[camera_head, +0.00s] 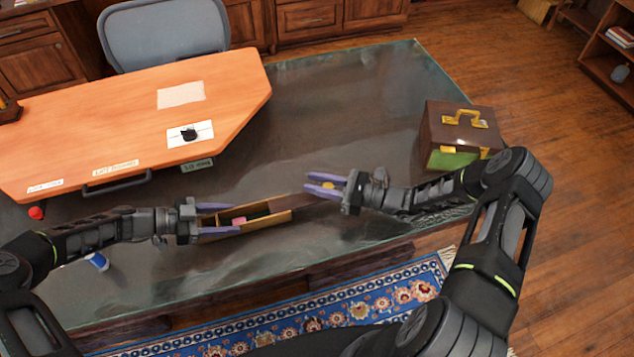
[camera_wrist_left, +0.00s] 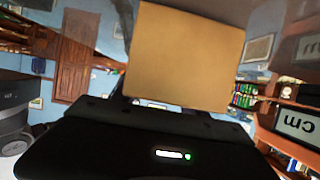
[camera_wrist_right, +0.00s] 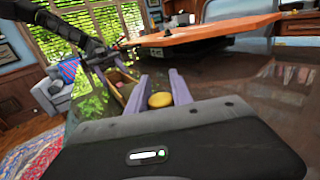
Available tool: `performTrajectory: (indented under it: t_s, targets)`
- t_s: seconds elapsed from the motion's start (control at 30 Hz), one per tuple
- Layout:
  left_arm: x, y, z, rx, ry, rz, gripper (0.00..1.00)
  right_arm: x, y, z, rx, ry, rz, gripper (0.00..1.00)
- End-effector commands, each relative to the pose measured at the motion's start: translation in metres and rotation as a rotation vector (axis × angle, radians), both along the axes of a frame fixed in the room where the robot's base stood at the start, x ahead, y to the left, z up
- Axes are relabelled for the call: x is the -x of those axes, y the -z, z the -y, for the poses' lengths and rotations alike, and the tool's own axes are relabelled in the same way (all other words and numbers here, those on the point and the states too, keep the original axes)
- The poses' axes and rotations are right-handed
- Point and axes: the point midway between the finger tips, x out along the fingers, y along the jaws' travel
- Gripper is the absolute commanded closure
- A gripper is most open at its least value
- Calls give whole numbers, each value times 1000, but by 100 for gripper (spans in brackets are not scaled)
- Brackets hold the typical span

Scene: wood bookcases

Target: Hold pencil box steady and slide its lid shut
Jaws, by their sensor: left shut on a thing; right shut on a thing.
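My left gripper (camera_head: 217,219) is shut on the left end of the box; a tan box panel (camera_wrist_left: 190,55) fills the middle of the left wrist view. My right gripper (camera_head: 322,184) is shut on a round yellow knob (camera_wrist_right: 160,100), which shows between its purple fingers. The knob appears to belong to the lid; their join is hidden.
An orange raised desktop (camera_head: 110,120) with paper labels stands behind the box. A brown chest with a yellow handle (camera_head: 462,133) stands at the right. A small blue-white object (camera_head: 97,262) and a red ball (camera_head: 37,212) lie at the left. The desk's front edge is close.

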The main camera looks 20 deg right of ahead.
Motion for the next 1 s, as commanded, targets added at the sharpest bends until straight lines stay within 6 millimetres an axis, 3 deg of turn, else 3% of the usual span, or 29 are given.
performTrajectory:
  t_s: [0.27, 1.0]
  targets:
    - [0, 0, 0, 0, 0, 1, 100, 0, 0, 0, 0, 1, 0, 100]
    - [0, 0, 0, 0, 1, 1, 100, 0, 0, 0, 0, 1, 0, 100]
